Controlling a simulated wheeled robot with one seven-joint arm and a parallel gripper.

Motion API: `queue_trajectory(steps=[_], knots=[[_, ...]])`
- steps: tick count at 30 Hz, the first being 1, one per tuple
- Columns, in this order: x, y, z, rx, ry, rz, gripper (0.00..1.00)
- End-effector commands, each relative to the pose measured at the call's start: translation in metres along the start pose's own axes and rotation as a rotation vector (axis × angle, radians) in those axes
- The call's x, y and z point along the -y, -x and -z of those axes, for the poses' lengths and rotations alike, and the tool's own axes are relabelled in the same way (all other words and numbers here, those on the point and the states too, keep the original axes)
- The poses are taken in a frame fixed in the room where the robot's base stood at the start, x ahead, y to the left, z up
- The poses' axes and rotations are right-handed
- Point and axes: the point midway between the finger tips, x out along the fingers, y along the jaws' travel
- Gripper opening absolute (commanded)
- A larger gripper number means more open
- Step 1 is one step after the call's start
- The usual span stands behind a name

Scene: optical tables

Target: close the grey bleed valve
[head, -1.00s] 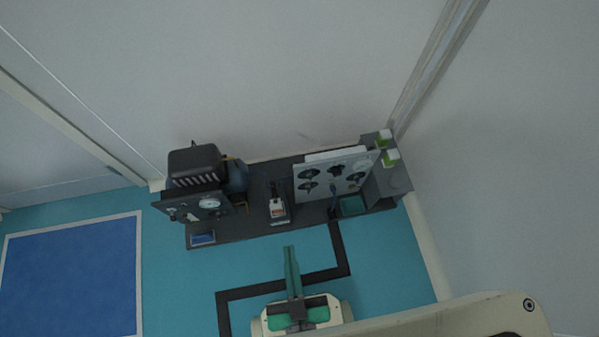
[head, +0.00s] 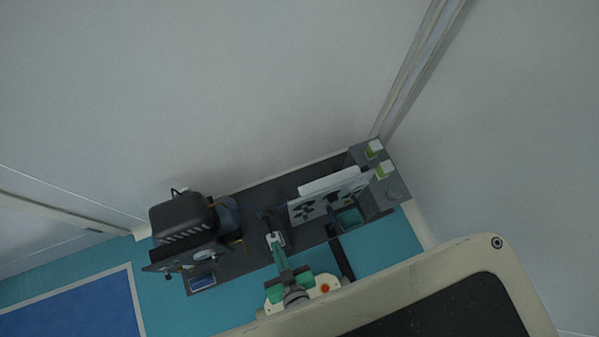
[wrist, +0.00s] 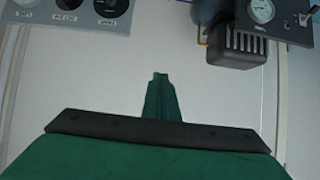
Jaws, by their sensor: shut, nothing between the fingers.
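My gripper (head: 275,241) is shut and empty. In the wrist view the closed fingertips (wrist: 160,76) point at bare wall. The white panel (head: 318,204) carries several round knobs. In the wrist view the panel's edge (wrist: 40,24) shows at top left, with black knobs and a paler grey one (wrist: 23,4) over small labels. I cannot read the labels or tell which knob is the grey bleed valve.
A black machine (head: 182,222) with a gauge panel stands at the bench's left; it also shows in the wrist view (wrist: 236,48). Green-and-white boxes (head: 386,170) and a small green-lined tray (head: 349,217) are at right. The dark bench (head: 250,264) stands against the wall.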

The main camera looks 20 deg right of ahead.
Motion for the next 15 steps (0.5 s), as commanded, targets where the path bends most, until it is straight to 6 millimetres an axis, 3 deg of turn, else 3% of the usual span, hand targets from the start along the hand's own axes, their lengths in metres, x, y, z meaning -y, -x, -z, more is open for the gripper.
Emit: queue_trajectory(steps=[1, 6, 10, 15], knots=[[0.002, -0.024, -0.024, 0.056, 0.007, 0.000, 0.00], [-0.003, -0.086, -0.100, 0.256, 0.028, -0.050, 0.00], [-0.011, -0.129, -0.143, 0.388, 0.054, -0.123, 0.00], [-0.025, -0.175, -0.175, 0.516, 0.091, -0.254, 0.00]])
